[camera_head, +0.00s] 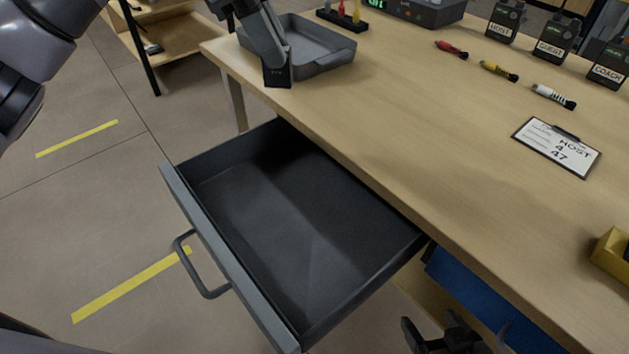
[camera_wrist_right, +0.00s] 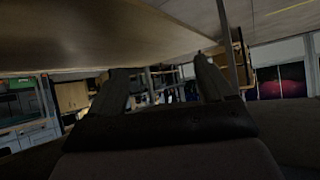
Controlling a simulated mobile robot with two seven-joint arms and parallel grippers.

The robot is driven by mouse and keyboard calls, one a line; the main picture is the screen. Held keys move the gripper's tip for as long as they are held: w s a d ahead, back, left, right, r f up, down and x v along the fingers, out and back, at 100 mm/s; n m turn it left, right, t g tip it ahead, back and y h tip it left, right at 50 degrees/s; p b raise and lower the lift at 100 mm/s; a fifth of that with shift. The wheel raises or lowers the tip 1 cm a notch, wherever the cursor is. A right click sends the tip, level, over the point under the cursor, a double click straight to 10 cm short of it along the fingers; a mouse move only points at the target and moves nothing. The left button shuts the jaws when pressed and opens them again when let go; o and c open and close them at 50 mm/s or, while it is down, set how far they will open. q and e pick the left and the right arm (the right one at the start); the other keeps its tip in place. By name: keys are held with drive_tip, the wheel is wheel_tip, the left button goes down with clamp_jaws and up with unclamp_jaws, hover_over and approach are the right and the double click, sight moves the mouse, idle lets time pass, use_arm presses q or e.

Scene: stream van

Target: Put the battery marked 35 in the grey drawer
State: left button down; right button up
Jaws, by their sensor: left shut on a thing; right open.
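The grey drawer (camera_head: 225,250) is pulled out from under the table, and its dark inside is empty. My left gripper (camera_head: 275,58) is at the table's far left end, beside the grey tray. It is shut on a small dark block, a battery (camera_head: 278,78), whose marking is too small to read. The battery is at the tray's near-left edge, beyond the drawer's far end. My right gripper (camera_head: 450,338) is low at the bottom edge of the head view, right of the drawer. Its two fingers stand apart and empty in the right wrist view (camera_wrist_right: 168,85).
The grey tray (camera_head: 325,65) stands on the wooden table (camera_head: 430,120). Several labelled black packs, coloured connectors and a clipboard (camera_head: 558,147) lie to the right. A blue drawer front (camera_head: 480,300) is under the table. Open floor lies left of the grey drawer.

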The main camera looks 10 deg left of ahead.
use_arm(q)
drive_tip(key=shift+w, duration=0.3)
wheel_tip(320, 180, down, 20)
drive_tip(key=b, duration=0.3)
drive_tip(key=shift+r+b, duration=0.15)
drive_tip(key=shift+b, duration=0.2)
use_arm(e)
drive_tip(key=w+a, duration=0.1)
drive_tip(key=a, duration=0.1)
drive_tip(key=shift+w+a+r+n+t+y, duration=0.3)
drive_tip(key=shift+w+r+n+t+y, duration=0.1)
use_arm(q)
drive_tip(key=c, duration=1.1)
unclamp_jaws()
use_arm(e)
drive_tip(key=shift+r, duration=0.1)
